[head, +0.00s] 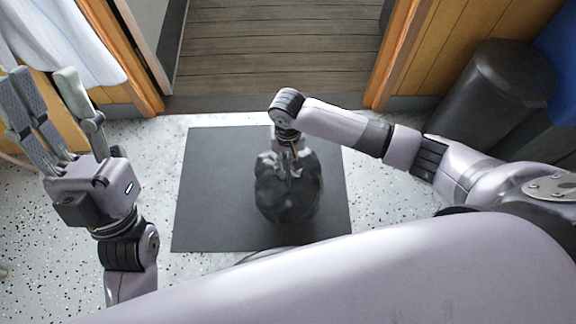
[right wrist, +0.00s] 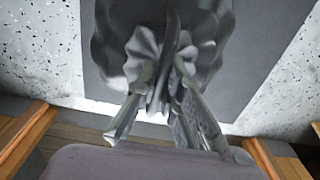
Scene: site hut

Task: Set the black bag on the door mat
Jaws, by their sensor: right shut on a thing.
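The black bag (head: 287,198) is a lumpy, shiny dark sack over the right half of the door mat in the head view. The door mat (head: 212,190) is a dark grey rectangle flat on the speckled floor in front of the doorway. My right gripper (head: 292,172) points down and is shut on the gathered top of the bag. The right wrist view shows the fingers (right wrist: 165,105) around the bag's neck, with the bag (right wrist: 205,45) below. I cannot tell whether the bag's underside touches the mat. My left gripper (head: 50,115) is raised at the left, open and empty.
An open doorway with a wooden deck (head: 275,50) lies beyond the mat. A dark bin (head: 495,95) stands at the right by the wood wall. A pale cloth (head: 75,45) hangs at upper left. Speckled floor (head: 170,135) is clear around the mat.

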